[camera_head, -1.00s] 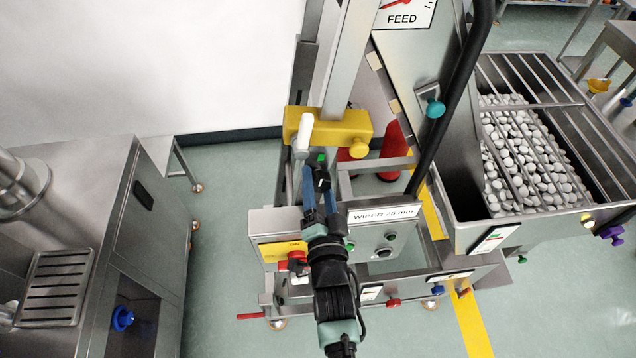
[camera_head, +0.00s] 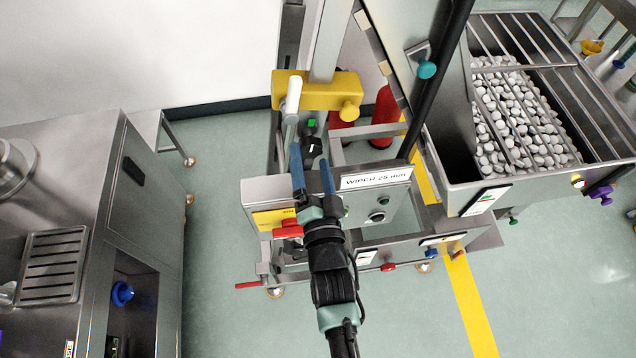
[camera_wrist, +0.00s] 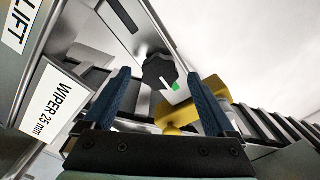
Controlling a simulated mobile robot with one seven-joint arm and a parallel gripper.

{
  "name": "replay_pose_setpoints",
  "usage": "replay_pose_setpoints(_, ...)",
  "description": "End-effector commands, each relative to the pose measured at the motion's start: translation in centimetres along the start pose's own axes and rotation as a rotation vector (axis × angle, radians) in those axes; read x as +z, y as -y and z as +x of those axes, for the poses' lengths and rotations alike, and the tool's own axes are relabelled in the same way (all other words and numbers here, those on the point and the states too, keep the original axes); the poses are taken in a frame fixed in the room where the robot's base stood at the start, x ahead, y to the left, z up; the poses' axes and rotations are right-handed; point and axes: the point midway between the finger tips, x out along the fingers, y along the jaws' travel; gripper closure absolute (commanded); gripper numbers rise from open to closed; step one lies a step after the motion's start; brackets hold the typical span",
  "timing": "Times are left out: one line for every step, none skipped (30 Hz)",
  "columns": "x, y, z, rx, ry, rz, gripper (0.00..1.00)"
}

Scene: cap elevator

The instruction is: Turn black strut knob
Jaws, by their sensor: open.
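The black strut knob (camera_head: 314,147) is on the upright strut below the yellow block, with a small green mark just above it in the head view. In the wrist view the knob (camera_wrist: 159,70) appears between the two blue fingertips, with the green mark at its lower right edge. My gripper (camera_head: 311,155) is open, with the fingers pointing up at the knob and one to each side of it in the wrist view (camera_wrist: 159,74). Contact is not visible; the knob appears slightly beyond the fingertips. The fingers hold nothing.
A yellow block (camera_head: 318,91) with a yellow knob and a white handle (camera_head: 294,95) stands above the knob. A control box with a "WIPER 25 mm" label (camera_head: 376,181) and a red handle (camera_head: 287,229) lie close to my gripper. A hopper of caps (camera_head: 520,120) stands right.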

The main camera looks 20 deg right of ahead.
Motion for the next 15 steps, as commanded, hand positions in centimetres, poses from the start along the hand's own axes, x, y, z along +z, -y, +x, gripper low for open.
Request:
replay_pose_setpoints(0.0,-0.3,-1.2,0.004,0.000,-0.002,0.09)
replay_pose_setpoints(0.1,-0.3,-1.8,0.004,0.000,-0.002,0.09)
replay_pose_setpoints(0.1,-0.3,-2.6,0.004,0.000,0.000,0.09)
replay_pose_setpoints(0.1,-0.3,-3.2,0.004,0.001,0.000,0.09)
replay_pose_setpoints(0.1,-0.3,-3.8,0.004,0.001,-0.001,0.09)
replay_pose_setpoints(0.1,-0.3,-4.5,0.004,0.001,-0.001,0.09)
replay_pose_setpoints(0.1,-0.3,-5.1,0.004,0.001,-0.001,0.09)
replay_pose_setpoints(0.2,-0.3,-5.6,0.004,0.002,-0.001,0.09)
replay_pose_setpoints(0.2,-0.3,-6.3,0.004,0.002,-0.001,0.09)
replay_pose_setpoints(0.2,-0.3,-6.8,0.004,0.002,0.000,0.09)
replay_pose_setpoints(0.2,-0.3,-7.2,0.003,0.002,0.001,0.09)
replay_pose_setpoints(0.1,-0.3,-7.8,0.004,0.002,0.001,0.09)
replay_pose_setpoints(0.1,-0.2,-8.1,0.003,0.001,0.000,0.09)
replay_pose_setpoints(0.1,-0.2,-8.5,0.003,0.002,0.000,0.09)
replay_pose_setpoints(0.1,-0.2,-8.8,0.002,0.001,0.000,0.09)
